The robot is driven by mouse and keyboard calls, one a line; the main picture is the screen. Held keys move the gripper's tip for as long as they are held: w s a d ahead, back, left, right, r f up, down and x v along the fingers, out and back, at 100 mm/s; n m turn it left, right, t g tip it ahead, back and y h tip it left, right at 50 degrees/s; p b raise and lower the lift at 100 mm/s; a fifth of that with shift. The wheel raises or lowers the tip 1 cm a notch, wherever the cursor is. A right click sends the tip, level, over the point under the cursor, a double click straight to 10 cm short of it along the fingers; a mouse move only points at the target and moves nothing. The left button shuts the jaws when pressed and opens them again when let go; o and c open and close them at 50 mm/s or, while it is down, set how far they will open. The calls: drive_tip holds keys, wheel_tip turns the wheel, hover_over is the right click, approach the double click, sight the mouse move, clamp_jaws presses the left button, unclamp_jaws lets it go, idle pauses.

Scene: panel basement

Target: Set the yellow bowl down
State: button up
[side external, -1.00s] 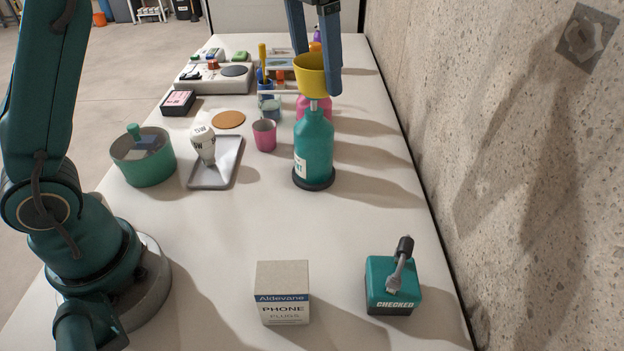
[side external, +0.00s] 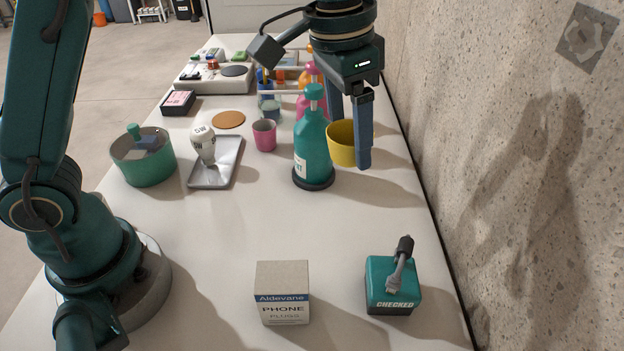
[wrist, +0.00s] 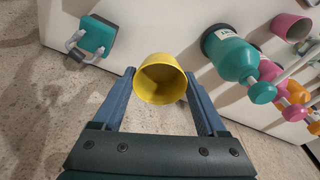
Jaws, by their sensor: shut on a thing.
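The yellow bowl (side external: 342,144) is between the two blue fingers of my gripper (side external: 350,138), right of the teal pump bottle (side external: 313,147) in the side view. In the wrist view the yellow bowl (wrist: 161,80) shows its open mouth between the fingertips of my gripper (wrist: 160,88). My gripper is shut on it. The bowl is low, near the right side of the white table (side external: 250,215); whether its base touches the table is hard to tell.
The teal bottle on its dark base stands close left of the bowl. Pink and orange bottles (side external: 308,78) stand behind. A teal stamp (side external: 392,285) and a phone plugs box (side external: 283,292) are nearer the front. The concrete wall (side external: 500,150) runs along the right. Table between is clear.

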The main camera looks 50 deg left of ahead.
sight(332, 150)
wheel_tip(332, 150, down, 15)
idle(0.6)
drive_tip(key=shift+f, duration=0.15)
drive_tip(key=o, duration=1.3)
drive_tip(key=r, duration=0.3)
drive_tip(key=s+r, duration=0.1)
drive_tip(key=r, duration=0.7)
drive_tip(key=shift+s+a+r, duration=0.15)
drive_tip(key=shift+s+a, duration=0.1)
drive_tip(key=shift+a, duration=0.05)
drive_tip(key=shift+s+a+r, duration=0.2)
drive_tip(key=shift+r, duration=0.4)
drive_tip(key=shift+s+a+r+n+t+y, duration=0.15)
drive_tip(key=shift+s+a+r+n+t, duration=0.4)
drive_tip(key=shift+s+a, duration=1.4)
drive_tip(key=shift+s+a+r+n+t+y, duration=0.15)
drive_tip(key=shift+s+a+n+t, duration=0.8)
drive_tip(key=shift+s, duration=1.7)
drive_tip(key=shift+s+a+r+n+t+y, duration=0.1)
drive_tip(key=shift+s+a+r+n+t, duration=0.55)
drive_tip(key=shift+s+a, duration=1.45)
drive_tip(key=shift+s+d+f, duration=0.2)
drive_tip(key=shift+d, duration=0.05)
